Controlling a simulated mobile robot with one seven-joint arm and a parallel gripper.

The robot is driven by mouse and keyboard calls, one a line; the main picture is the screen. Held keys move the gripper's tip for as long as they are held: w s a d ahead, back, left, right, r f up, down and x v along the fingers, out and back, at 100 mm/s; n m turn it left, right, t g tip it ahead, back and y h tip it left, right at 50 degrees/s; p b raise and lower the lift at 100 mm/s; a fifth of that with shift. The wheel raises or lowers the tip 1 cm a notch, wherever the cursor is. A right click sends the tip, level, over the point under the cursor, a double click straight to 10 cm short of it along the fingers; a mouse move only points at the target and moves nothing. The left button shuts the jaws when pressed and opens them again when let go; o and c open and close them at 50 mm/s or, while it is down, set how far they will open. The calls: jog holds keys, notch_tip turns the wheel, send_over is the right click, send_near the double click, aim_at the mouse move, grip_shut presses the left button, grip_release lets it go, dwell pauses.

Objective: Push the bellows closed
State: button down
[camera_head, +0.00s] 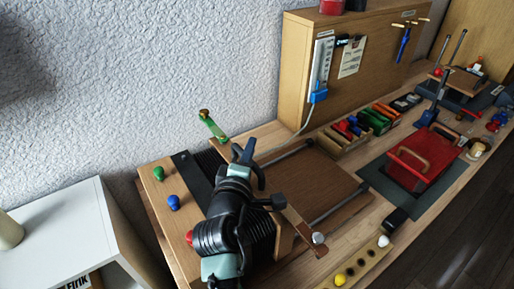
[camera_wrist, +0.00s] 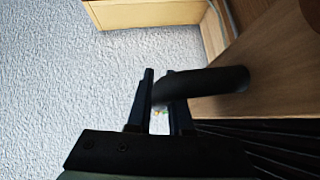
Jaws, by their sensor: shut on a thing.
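The bellows (camera_head: 264,236) is a black pleated body between a wooden end block with coloured knobs (camera_head: 162,205) on the left and an upright wooden board (camera_head: 298,226) on the right. Its pleats (camera_wrist: 272,152) also show at the lower right in the wrist view. My gripper (camera_head: 243,153) is over the board's far side, with my arm hiding much of the bellows. In the wrist view my gripper (camera_wrist: 160,92) is shut on a dark rounded handle (camera_wrist: 212,82), which stands out from the wooden board (camera_wrist: 275,75).
Two dark rods (camera_head: 337,204) run rightward beside a brown panel (camera_head: 318,182). A green lever (camera_head: 212,126) stands by the wall.

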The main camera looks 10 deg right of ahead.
jog(key=shift+a+f, duration=0.15)
jog(key=shift+a, duration=0.15)
jog(key=c, duration=0.9)
grip_release()
jog(key=shift+a, duration=0.1)
jog(key=shift+o, duration=0.3)
jog(key=b+v, duration=0.1)
jog(key=v, duration=1.2)
jog(key=shift+s+d, duration=0.1)
jog(key=shift+d, duration=0.1)
